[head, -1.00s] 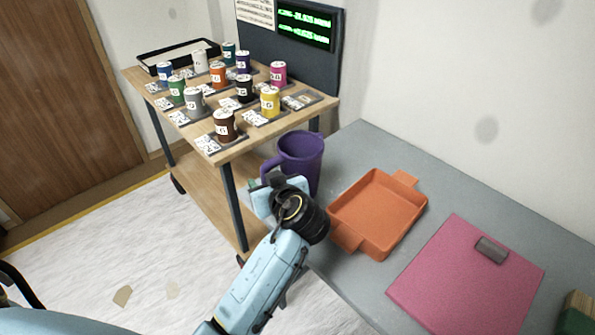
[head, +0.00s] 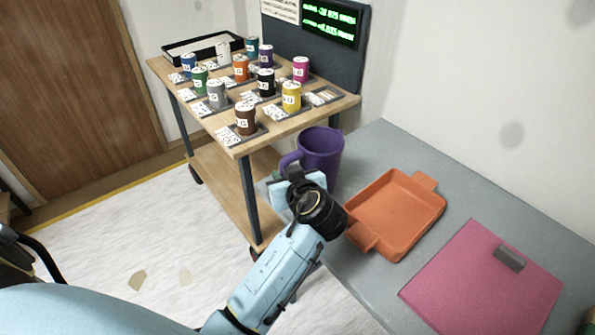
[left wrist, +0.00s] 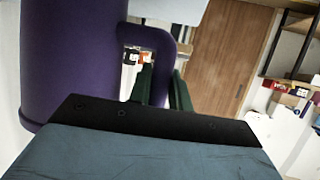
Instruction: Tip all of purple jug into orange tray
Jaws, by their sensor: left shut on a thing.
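The purple jug (head: 323,152) stands upright near the left edge of the grey table, with its handle towards the left. My left gripper (head: 296,177) is at the handle and shut on it. In the left wrist view the jug (left wrist: 72,62) fills the left side and its handle runs between the dark fingers of my left gripper (left wrist: 162,88). The jug's base is partly hidden behind my gripper in the head view, and its contents cannot be seen. The orange tray (head: 402,208) lies right of the jug, apart from it, and looks empty. My right gripper is not in view.
A pink mat (head: 475,285) with a small grey block (head: 509,257) lies right of the tray. A wooden cart (head: 232,140) with several coloured cans stands left of the table. A dark panel with green text (head: 328,22) rises behind it. Bare grey tabletop (head: 385,145) lies behind the tray.

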